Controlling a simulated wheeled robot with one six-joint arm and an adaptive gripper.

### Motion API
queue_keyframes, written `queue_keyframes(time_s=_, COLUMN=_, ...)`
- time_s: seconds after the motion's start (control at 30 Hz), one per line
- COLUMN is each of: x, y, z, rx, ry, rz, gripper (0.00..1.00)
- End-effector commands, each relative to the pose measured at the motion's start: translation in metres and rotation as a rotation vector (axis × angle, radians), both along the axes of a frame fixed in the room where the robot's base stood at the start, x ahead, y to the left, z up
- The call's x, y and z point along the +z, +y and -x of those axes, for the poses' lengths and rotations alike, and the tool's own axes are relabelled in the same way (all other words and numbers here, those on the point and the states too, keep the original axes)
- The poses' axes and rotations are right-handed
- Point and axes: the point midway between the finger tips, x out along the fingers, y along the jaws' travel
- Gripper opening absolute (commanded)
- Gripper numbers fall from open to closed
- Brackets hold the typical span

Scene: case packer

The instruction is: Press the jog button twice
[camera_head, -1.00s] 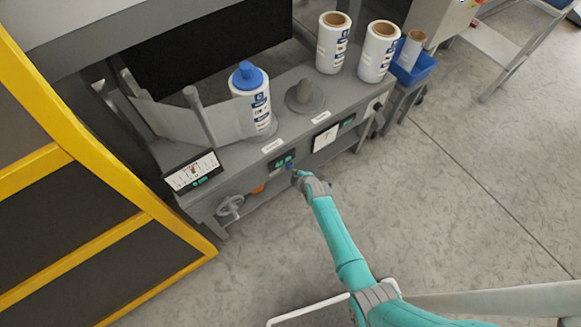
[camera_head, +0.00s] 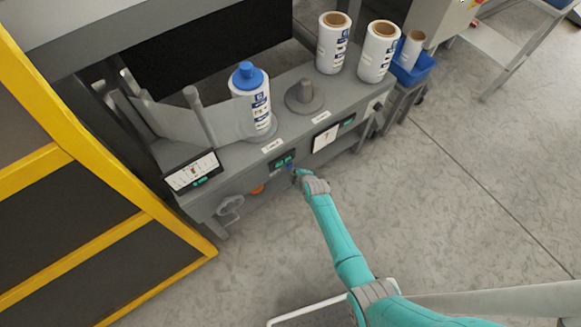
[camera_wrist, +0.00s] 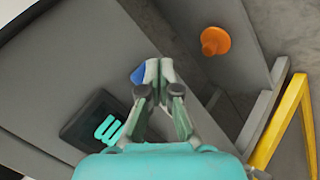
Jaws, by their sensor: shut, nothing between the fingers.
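A blue button (camera_wrist: 138,74) shows in the wrist view, partly hidden behind my gripper's fingertips; I take it for the jog button. It sits on the grey front panel beside a small dark display with cyan digits (camera_wrist: 95,122). In the head view the display (camera_head: 282,161) is on the machine's front face, and the button is mostly covered by my gripper. My gripper (camera_wrist: 160,68) is shut and empty, its tips right at the button's edge. I cannot tell whether they touch it. In the head view my gripper (camera_head: 297,173) is close to the panel.
An orange knob (camera_wrist: 215,41) stands out from the panel to the right in the wrist view. A handwheel (camera_head: 230,206) is lower left in the head view.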

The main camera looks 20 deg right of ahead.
Motion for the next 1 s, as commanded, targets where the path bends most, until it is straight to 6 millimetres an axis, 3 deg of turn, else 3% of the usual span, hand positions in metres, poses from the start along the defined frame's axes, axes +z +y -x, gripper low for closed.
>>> queue_keyframes(time_s=1.0, x=0.0002, y=0.0031, z=-0.0095, rx=0.000, ry=0.000, rz=0.000, gripper=0.00)
